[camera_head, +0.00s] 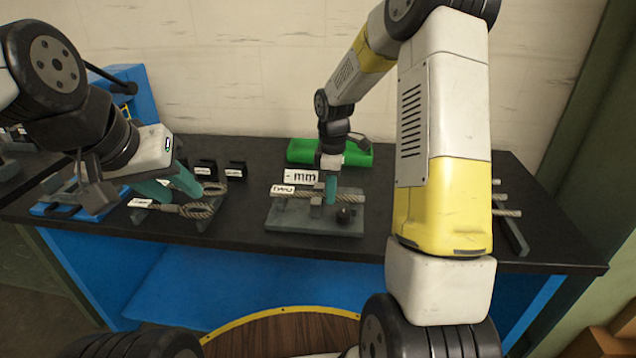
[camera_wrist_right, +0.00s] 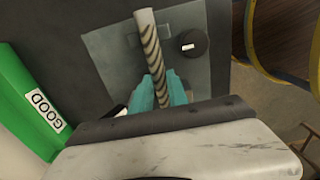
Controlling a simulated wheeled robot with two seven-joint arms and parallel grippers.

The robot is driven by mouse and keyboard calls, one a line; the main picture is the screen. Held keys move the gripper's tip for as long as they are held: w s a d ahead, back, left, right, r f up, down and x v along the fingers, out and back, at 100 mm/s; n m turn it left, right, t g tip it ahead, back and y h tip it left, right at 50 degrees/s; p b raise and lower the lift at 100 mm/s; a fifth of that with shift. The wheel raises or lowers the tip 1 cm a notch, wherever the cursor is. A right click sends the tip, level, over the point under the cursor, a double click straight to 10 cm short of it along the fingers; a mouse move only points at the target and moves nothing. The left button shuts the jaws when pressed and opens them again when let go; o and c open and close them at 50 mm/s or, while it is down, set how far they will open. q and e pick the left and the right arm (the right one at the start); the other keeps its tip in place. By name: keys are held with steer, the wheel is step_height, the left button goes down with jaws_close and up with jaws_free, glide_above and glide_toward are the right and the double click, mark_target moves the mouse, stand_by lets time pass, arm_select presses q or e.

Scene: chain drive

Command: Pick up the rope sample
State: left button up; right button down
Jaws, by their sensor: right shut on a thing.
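The rope sample is a short pale rope with dark spiral strands. In the right wrist view the rope sample (camera_wrist_right: 149,38) runs between the teal fingers of my right gripper (camera_wrist_right: 160,92), which is shut on it. In the head view my right gripper (camera_head: 331,186) is over the grey gauge plate (camera_head: 285,222), and its fingers and the labels partly hide the rope. My left gripper (camera_head: 168,187) has its teal fingers apart, just above a looped rope (camera_head: 196,210) on the left of the table. It holds nothing that I can see.
A green bin (camera_head: 355,156), marked GOOD in the wrist view (camera_wrist_right: 18,95), stands behind the plate. A dark round knob (camera_head: 344,215) sits on the plate. Small black labelled blocks (camera_head: 236,170) stand at the left. A rack with rods (camera_head: 510,225) is at the right.

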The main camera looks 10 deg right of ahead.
steer(key=r, duration=0.3)
steer(key=shift+s+r, duration=0.25)
steer(key=s+r, duration=0.1)
steer(key=s, duration=1.4)
steer(key=shift+s+a, duration=0.15)
steer(key=shift+s, duration=0.1)
steer(key=shift+r, duration=0.1)
